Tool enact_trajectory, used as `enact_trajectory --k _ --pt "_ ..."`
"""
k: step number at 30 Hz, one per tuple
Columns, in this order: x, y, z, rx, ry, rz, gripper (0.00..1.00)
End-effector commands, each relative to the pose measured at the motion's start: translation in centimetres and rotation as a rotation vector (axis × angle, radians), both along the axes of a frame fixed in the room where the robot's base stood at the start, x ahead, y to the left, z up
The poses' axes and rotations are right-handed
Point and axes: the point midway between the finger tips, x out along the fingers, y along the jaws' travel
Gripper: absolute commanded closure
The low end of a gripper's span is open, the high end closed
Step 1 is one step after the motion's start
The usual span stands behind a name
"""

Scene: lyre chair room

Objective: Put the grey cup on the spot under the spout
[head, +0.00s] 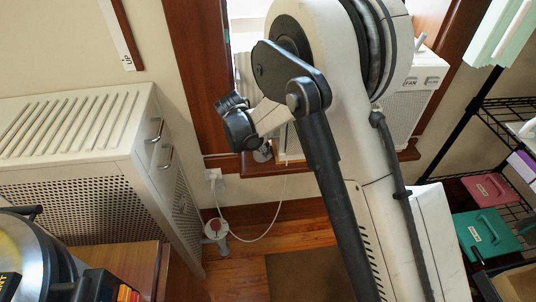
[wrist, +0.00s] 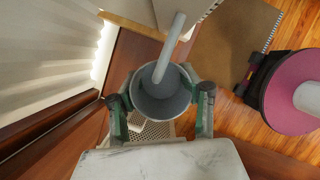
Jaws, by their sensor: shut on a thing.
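In the wrist view my gripper (wrist: 161,96) has its green-and-dark fingers on both sides of the grey cup (wrist: 146,108), shut on it. I look down into the cup's open top. A pale grey tube, the spout (wrist: 174,38), comes in from above, and its lower end overlaps the cup's mouth. I cannot tell its height over the rim. A light perforated plate (wrist: 155,130) shows below the cup, partly hidden by it; whether the cup touches it is unclear. In the head view my arm blocks much of this area, and I cannot make out the cup clearly.
A white unit marked FAN (head: 412,95) stands at the window behind my arm. A white slatted cabinet (head: 75,122) is at left, a wire shelf with pink and green boxes (head: 488,233) at right. A magenta round-topped object (wrist: 286,75) is right in the wrist view.

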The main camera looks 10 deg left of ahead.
Motion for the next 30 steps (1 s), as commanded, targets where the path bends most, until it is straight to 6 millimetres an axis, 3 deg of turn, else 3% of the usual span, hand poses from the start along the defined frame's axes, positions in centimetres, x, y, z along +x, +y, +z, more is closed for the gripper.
enact_trajectory --k 8,16,26,27,30 --pt "0.5 -0.5 -1.3 0.001 0.0 0.006 0.86" --pt "0.1 0.0 -4.7 0.001 0.0 0.013 0.86" --pt "0.1 0.0 -5.0 0.0 0.0 0.013 0.86" --pt "0.1 0.0 -5.0 0.0 0.0 0.013 0.58" --pt "0.1 0.0 -4.9 0.0 0.0 0.013 0.45"
